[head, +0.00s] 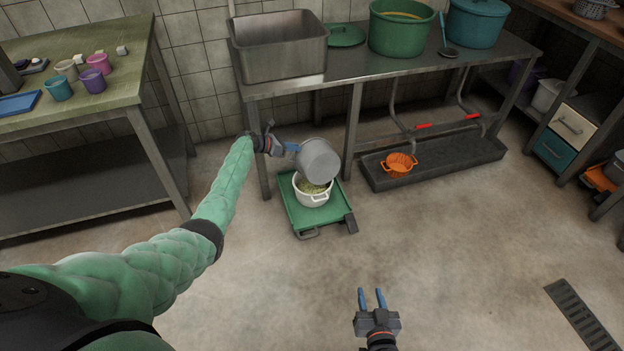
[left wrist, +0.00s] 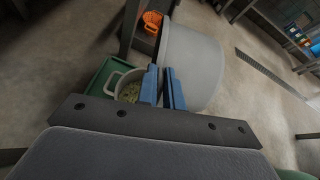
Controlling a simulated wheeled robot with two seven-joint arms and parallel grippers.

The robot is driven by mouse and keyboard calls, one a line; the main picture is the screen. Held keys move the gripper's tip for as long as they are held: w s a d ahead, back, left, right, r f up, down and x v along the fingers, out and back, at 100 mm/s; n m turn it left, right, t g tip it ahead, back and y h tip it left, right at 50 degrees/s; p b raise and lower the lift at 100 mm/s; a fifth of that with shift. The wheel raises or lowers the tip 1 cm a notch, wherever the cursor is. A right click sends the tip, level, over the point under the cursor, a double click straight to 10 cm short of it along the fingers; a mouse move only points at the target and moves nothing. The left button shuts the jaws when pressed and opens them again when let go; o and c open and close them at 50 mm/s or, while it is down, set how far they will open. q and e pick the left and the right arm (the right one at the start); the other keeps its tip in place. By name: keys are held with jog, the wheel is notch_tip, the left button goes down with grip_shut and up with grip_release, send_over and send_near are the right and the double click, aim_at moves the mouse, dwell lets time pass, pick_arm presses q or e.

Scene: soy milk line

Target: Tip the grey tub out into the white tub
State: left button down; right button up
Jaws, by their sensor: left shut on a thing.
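The grey tub (head: 319,160) is held tilted over the white tub, its mouth facing down and toward it. My left gripper (head: 294,148) is shut on the grey tub's rim or wall at its left side. The grey tub fills the upper middle of the left wrist view (left wrist: 193,62), beyond the blue fingers (left wrist: 163,88). The white tub (head: 313,199) stands upright on a green cart and holds pale yellowish-green contents; it also shows in the left wrist view (left wrist: 113,82). The grey tub's inside is mostly hidden. My right gripper (head: 372,299) is open and empty above the floor.
The green cart (head: 328,221) stands on the floor before a steel table (head: 345,72) with a sink, green pot and teal pot. A cup table (head: 118,100) is at left. The middle floor is clear.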

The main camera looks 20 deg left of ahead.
pick_arm(q)
jog(key=shift+r+p, duration=1.45)
jog(key=shift+p, duration=0.1)
jog(key=shift+f, duration=0.1)
